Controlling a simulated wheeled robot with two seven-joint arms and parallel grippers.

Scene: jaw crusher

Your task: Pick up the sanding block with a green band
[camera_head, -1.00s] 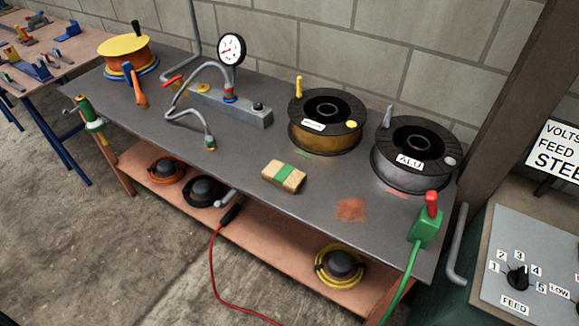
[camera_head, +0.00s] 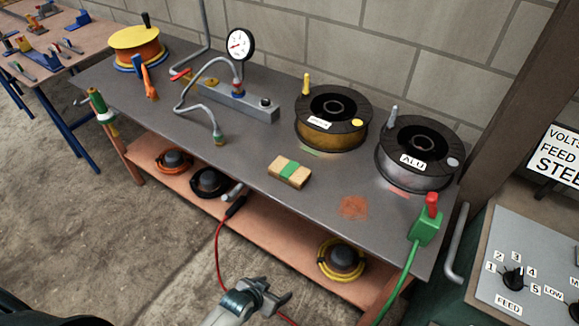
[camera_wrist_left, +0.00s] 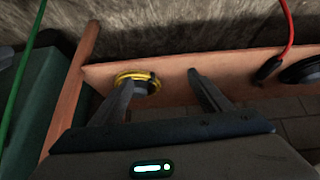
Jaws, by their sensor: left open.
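The sanding block (camera_head: 289,172) is a tan block with a green band around its middle. It lies flat on the grey bench top (camera_head: 245,165), near the front edge. My left gripper (camera_head: 283,292) is in the lower middle of the head view, in front of the bench and well apart from the block. In the left wrist view my left gripper (camera_wrist_left: 160,78) shows its two fingers spread with nothing held between them. The block is not in the left wrist view. My right gripper is not in view.
A copper-coloured wire spool (camera_head: 333,120) and a spool marked ALU (camera_head: 417,152) stand behind the block. A gauge with a grey hose (camera_head: 240,45) stands left. A green clamp (camera_head: 426,225) is at the right edge. A lower shelf (camera_head: 290,235) holds several coils.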

